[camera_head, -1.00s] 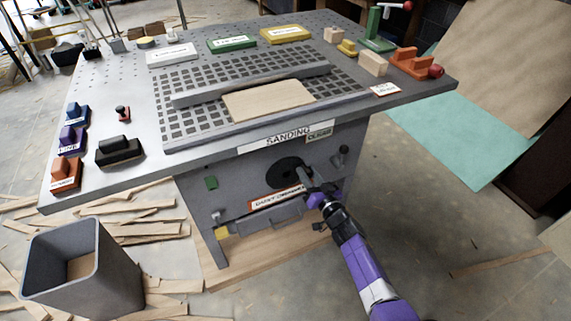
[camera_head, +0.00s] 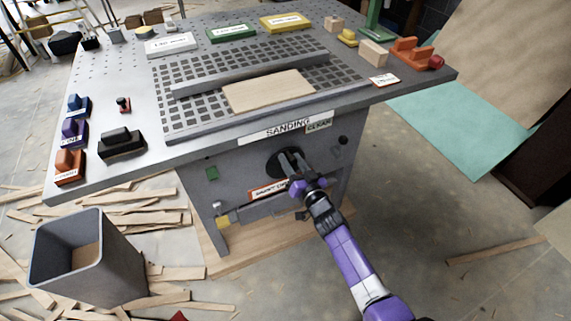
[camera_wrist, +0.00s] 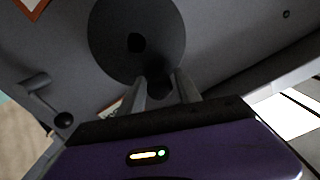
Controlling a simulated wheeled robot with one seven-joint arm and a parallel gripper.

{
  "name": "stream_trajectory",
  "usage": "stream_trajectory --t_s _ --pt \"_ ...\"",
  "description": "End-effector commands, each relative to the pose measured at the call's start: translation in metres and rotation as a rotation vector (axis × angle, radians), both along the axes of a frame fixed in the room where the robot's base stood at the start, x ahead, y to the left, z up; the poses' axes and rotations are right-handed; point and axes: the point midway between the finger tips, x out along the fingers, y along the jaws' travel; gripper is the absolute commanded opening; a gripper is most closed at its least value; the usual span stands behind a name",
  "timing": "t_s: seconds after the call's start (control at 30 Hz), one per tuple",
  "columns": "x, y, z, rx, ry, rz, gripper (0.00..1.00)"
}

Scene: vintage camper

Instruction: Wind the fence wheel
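A round dark wheel (camera_head: 273,165), which looks like the fence wheel, is mounted on the grey front panel under the table top. In the wrist view its flat face (camera_wrist: 115,30) fills the upper middle, with a darker hub at its centre. My gripper (camera_head: 290,158) is at the wheel's face, toward its right side in the head view. In the wrist view, my gripper's two fingers (camera_wrist: 163,80) stand apart, with a small dark knob-like part (camera_wrist: 159,88) between them near the wheel's rim. I cannot tell whether they touch it.
A small crank with a black knob (camera_head: 343,140) is right of the wheel; it also shows in the wrist view (camera_wrist: 62,120). A grey bin (camera_head: 120,262) and wood scraps lie left.

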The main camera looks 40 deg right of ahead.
Motion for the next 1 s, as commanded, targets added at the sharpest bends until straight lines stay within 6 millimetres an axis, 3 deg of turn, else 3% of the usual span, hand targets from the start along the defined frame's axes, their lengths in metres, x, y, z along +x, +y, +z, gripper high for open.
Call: stream_trajectory --t_s 0.57,1.0 --pt "-0.002 -0.001 0.0 0.002 0.003 -0.002 0.49" --pt "-0.032 0.008 0.0 0.002 0.003 -0.002 0.49"
